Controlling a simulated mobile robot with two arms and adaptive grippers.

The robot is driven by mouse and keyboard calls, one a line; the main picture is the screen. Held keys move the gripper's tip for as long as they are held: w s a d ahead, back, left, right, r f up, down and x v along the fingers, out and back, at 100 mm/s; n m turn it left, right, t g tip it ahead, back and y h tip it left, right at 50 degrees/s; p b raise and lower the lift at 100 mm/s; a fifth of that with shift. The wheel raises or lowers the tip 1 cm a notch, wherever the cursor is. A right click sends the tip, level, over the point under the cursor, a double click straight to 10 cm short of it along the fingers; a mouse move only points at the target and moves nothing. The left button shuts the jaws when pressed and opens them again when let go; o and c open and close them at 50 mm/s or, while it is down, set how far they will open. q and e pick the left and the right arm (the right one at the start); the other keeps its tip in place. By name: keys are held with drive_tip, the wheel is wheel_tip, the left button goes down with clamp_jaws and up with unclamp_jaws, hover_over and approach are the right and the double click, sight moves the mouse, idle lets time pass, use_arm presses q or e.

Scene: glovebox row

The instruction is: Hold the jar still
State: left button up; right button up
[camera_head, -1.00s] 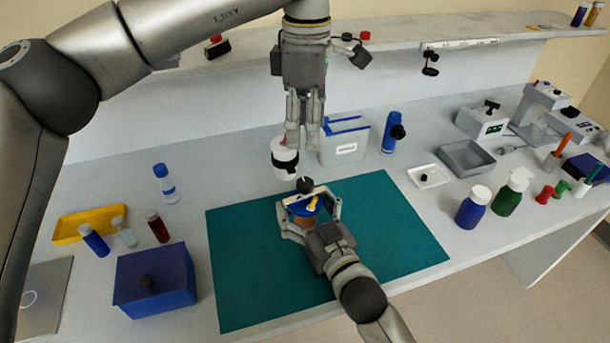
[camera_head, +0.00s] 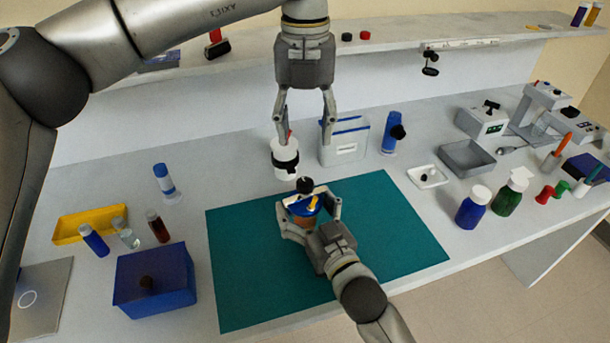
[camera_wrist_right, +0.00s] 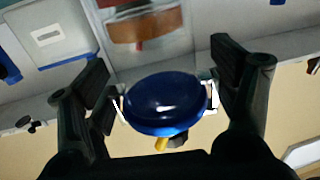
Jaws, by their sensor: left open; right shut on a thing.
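The jar (camera_head: 305,221) has a blue lid and orange-brown contents and stands on the teal mat (camera_head: 390,225). My right gripper (camera_head: 309,214) is shut around it from the front, one finger on each side. In the right wrist view the blue lid (camera_wrist_right: 163,103) sits between the fingers, with a yellow bit below it. A black knob (camera_head: 304,185) shows at the jar's back edge; I cannot tell what it belongs to. My left gripper (camera_head: 304,132) is open and empty above the bench behind the jar, its fingers pointing down.
A white bottle (camera_head: 285,165) with a black band stands close behind the jar, under my left gripper's left finger. A white box with a blue rim (camera_head: 343,147) and a blue bottle (camera_head: 390,137) stand farther right. A blue box (camera_head: 155,283) is at left. The mat's right part is clear.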

sight(305, 181)
use_arm(q)
drive_tip(key=shift+n, duration=0.9)
wheel_tip(305, 181, down, 12)
drive_tip(key=shift+f, duration=0.1)
drive_tip(key=c, duration=1)
drive_tip(key=shift+m, duration=0.4)
